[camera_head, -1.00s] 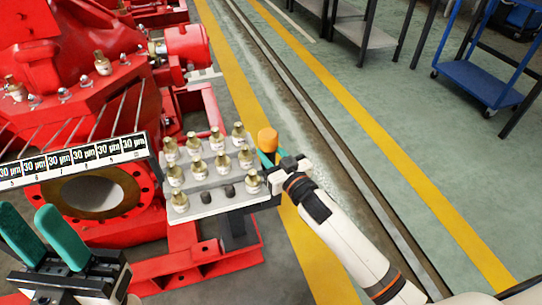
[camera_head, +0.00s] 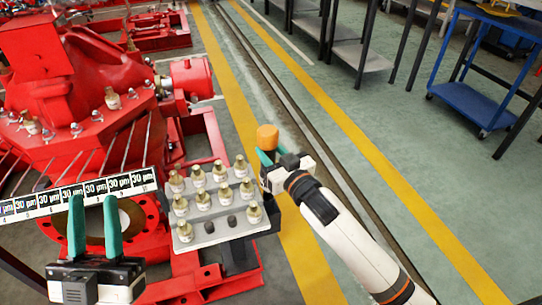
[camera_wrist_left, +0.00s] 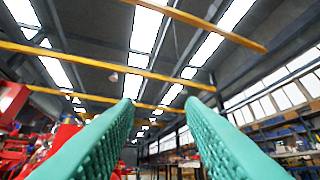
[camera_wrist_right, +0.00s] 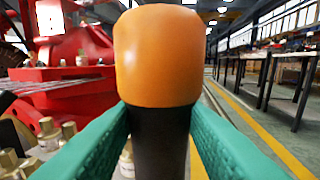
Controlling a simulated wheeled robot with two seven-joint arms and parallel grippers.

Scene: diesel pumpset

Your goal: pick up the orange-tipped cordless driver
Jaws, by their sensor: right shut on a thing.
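The cordless driver's orange tip (camera_head: 267,137) stands up between the teal fingers of my right gripper (camera_head: 268,157), beside the right edge of the fittings tray. In the right wrist view the orange tip (camera_wrist_right: 156,55) sits on a black shaft (camera_wrist_right: 158,140), with a teal finger pressed on each side. The rest of the driver is hidden by the gripper. My left gripper (camera_head: 95,228) is at the lower left with its two teal fingers pointing up, apart and empty. The left wrist view shows nothing between its fingers (camera_wrist_left: 163,120).
A grey tray (camera_head: 222,236) holds several brass fittings (camera_head: 199,178) just left of my right gripper. A red pumpset (camera_head: 85,80) fills the left side. A blue cart (camera_head: 470,105) and benches stand at the upper right.

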